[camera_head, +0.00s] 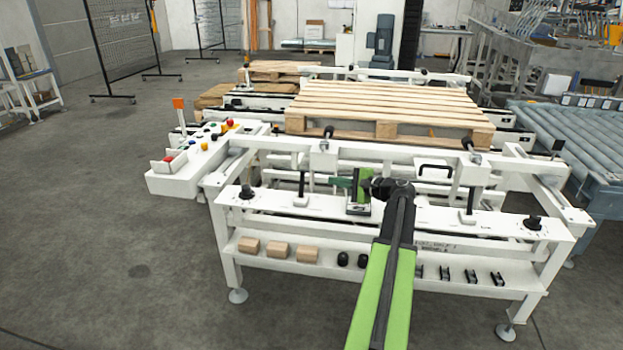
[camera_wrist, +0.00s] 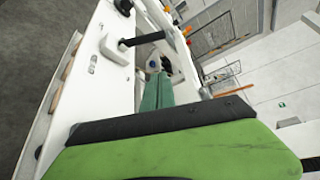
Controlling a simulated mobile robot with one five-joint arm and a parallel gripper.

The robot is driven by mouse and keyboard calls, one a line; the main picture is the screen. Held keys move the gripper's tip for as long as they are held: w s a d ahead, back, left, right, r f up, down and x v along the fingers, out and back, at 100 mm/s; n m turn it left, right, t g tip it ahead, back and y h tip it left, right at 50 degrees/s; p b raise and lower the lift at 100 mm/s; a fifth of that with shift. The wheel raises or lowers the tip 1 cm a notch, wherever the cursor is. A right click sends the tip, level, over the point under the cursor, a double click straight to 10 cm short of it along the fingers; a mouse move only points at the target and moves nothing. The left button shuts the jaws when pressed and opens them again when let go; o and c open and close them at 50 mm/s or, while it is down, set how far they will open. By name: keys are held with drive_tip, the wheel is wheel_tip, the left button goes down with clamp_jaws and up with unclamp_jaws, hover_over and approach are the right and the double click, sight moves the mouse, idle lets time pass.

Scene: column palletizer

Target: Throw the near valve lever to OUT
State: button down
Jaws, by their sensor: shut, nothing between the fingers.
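A black lever (camera_head: 302,186) on a white base stands upright on the front panel of the white frame, left of my gripper (camera_head: 338,182). A similar black lever (camera_head: 470,200) stands on the same panel farther right. I cannot tell from the labels which is the near valve lever. My gripper is shut and empty, its dark green fingers pointing left over the panel, apart from the left lever. In the wrist view, the fingers (camera_wrist: 157,92) reach toward a black lever (camera_wrist: 142,39) on a white base, with a gap between. The OUT marking is not readable.
Black knobs sit at the panel's left (camera_head: 247,192) and right (camera_head: 533,222) ends. A lower shelf (camera_head: 328,263) holds wooden blocks and small black parts. A control box (camera_head: 188,168) with coloured buttons stands at left. A wooden pallet (camera_head: 385,105) lies behind. Open floor is at left.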

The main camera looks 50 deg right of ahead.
sight(302, 184)
drive_tip(key=w+a, duration=0.1)
drive_tip(key=w, duration=0.1)
drive_tip(key=w+a, duration=0.1)
drive_tip(key=w, duration=0.2)
drive_tip(key=w+a, duration=0.1)
drive_tip(key=w, duration=0.2)
drive_tip(key=shift+w+f+b, duration=0.2)
drive_tip(key=shift+f+b, duration=0.1)
drive_tip(key=shift+b, duration=0.05)
drive_tip(key=shift+s+a+r, duration=0.1)
drive_tip(key=shift+s+a, duration=0.05)
drive_tip(key=shift+a, duration=0.25)
